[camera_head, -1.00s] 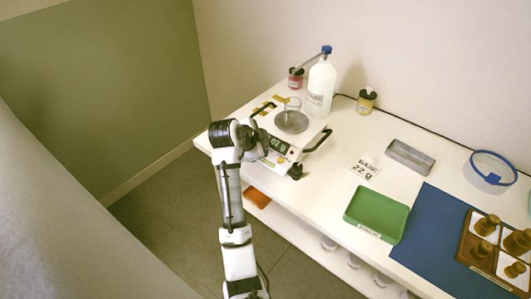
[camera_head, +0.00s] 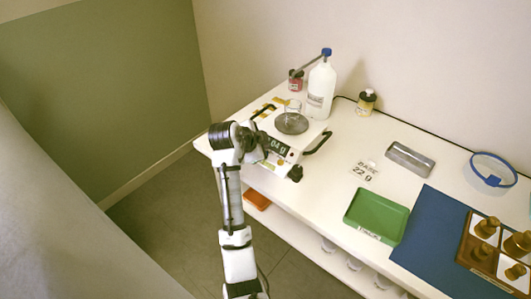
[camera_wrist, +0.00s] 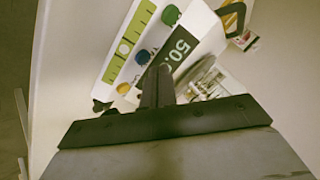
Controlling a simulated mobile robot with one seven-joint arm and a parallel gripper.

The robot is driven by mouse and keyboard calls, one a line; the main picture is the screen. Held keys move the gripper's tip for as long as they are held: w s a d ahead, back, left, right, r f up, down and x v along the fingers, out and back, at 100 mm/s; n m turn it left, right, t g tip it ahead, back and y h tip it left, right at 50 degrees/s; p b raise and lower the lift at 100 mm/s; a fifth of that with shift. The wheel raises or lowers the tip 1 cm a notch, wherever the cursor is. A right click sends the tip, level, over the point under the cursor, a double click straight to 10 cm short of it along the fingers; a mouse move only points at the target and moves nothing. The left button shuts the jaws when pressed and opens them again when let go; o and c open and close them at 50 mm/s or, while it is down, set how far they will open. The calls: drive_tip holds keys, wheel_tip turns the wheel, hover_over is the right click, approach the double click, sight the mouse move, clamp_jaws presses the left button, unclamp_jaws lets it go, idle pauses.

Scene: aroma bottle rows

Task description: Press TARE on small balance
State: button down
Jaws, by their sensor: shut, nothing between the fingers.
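The small balance (camera_head: 318,128) is a white unit with black side handles on the table's left end. Its round pan (camera_head: 291,124) bears a clear glass vessel (camera_head: 293,105). The lit display (camera_head: 276,145) is partly covered by my arm and ends in "04 g". In the wrist view the display (camera_wrist: 181,46) shows "50." in part. Beside it are a green button (camera_wrist: 171,15), a blue button (camera_wrist: 142,56) and a yellow button (camera_wrist: 123,88); I cannot read their labels. My gripper (camera_wrist: 158,72) is shut and empty over the front panel, close to the blue button; contact is unclear.
A white bottle with a blue cap (camera_head: 321,85) stands behind the balance, with small jars (camera_head: 366,101) nearby. A green tray (camera_head: 376,215), a grey tray (camera_head: 410,158) and a blue mat (camera_head: 440,240) lie to the right. The table's front edge runs below the balance.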

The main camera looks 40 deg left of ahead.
idle(0.8)
drive_tip(key=shift+f+b, duration=0.3)
drive_tip(key=shift+f, duration=0.15)
drive_tip(key=shift+f, duration=0.4)
idle(0.4)
idle(0.4)
drive_tip(key=shift+r+p, duration=0.35)
drive_tip(key=shift+r, duration=0.5)
wheel_tip(320, 180, up, 5)
drive_tip(key=p, duration=0.3)
idle(0.7)
